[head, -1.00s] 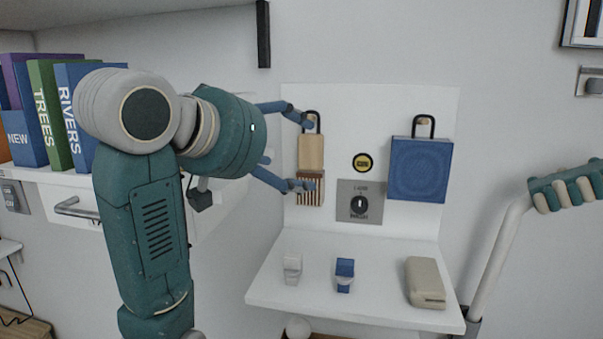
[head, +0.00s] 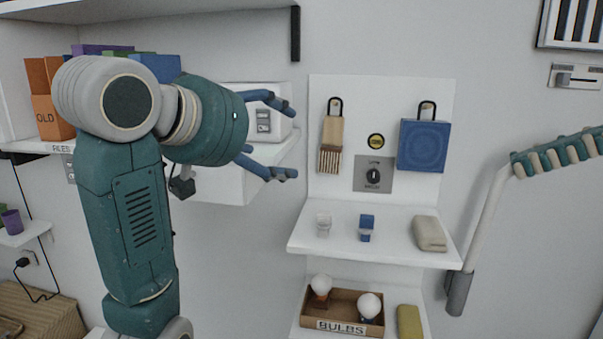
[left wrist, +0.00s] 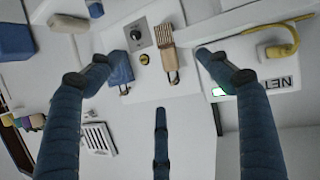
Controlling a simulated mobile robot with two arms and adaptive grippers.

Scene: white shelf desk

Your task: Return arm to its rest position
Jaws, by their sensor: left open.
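My left gripper (head: 290,140) is open and empty in the head view, its blue fingers spread just left of the white back panel (head: 345,100). My teal left arm is bent, with the forearm upright at the left. The left wrist view also shows the open gripper (left wrist: 156,82), with nothing between its fingers. A wooden brush-like item (head: 331,145) hangs on the panel, apart from the fingers; it also shows in the left wrist view (left wrist: 170,62). A blue square item (head: 423,145) hangs to its right. My right gripper is not in view.
A dial plate (head: 373,174) and yellow button (head: 376,141) are on the panel. The shelf (head: 395,251) below holds small items. A bulbs box (head: 344,313) stands lower. A white box (head: 265,98) is behind the gripper.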

